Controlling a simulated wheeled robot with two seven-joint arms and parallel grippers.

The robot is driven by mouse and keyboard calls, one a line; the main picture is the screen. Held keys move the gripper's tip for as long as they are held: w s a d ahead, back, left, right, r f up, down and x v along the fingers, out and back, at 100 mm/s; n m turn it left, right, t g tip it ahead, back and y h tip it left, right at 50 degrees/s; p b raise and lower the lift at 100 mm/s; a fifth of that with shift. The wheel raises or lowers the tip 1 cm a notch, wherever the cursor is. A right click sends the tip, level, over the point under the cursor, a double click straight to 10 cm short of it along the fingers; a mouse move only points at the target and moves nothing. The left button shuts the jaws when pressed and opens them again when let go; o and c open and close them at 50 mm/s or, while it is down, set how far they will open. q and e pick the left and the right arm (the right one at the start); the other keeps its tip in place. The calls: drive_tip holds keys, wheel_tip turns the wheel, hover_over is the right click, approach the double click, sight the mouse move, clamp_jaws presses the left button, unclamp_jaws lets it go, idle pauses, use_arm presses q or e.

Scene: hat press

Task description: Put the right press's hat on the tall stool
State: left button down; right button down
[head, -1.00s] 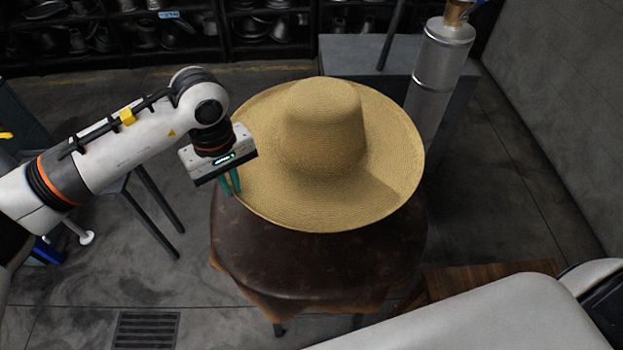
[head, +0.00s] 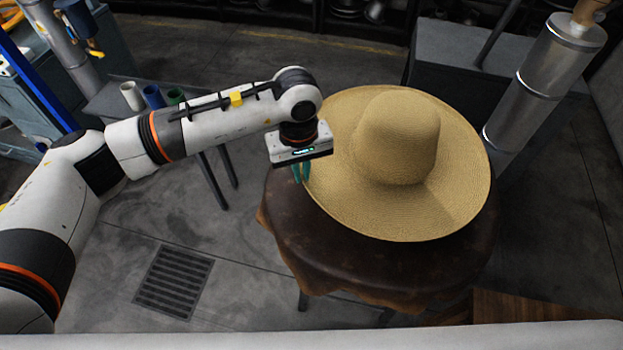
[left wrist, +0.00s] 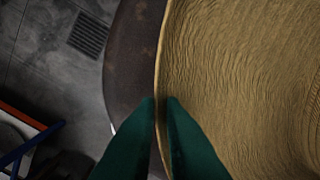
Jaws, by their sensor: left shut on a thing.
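A wide-brimmed straw hat (head: 397,135) is over the dark leather-topped stool (head: 385,268), crown up. I cannot tell whether its brim rests on the seat or hangs just above it. My left gripper (head: 301,172) is shut on the left edge of the brim. In the left wrist view the green fingertips (left wrist: 160,100) pinch the brim (left wrist: 230,70), with the dark seat (left wrist: 130,55) below and to the left. My right gripper is not in view.
A grey press block with a metal cylinder (head: 545,80) stands behind the stool at the right. A small table with several cups (head: 152,97) is at the left. A floor grate (head: 174,281) lies in clear floor. A wooden surface (head: 535,305) is at the lower right.

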use_arm(q)
wheel_tip(320, 180, down, 3)
drive_tip(key=shift+r+p, duration=0.15)
drive_tip(key=shift+p, duration=0.15)
wheel_tip(320, 180, down, 3)
drive_tip(key=shift+f+p, duration=0.1)
drive_tip(key=shift+p, duration=0.5)
drive_tip(key=shift+f, duration=0.1)
drive_tip(key=shift+f+b, duration=0.2)
drive_tip(key=shift+b, duration=0.2)
drive_tip(key=c, duration=1.5)
unclamp_jaws()
drive_tip(key=shift+r, duration=0.1)
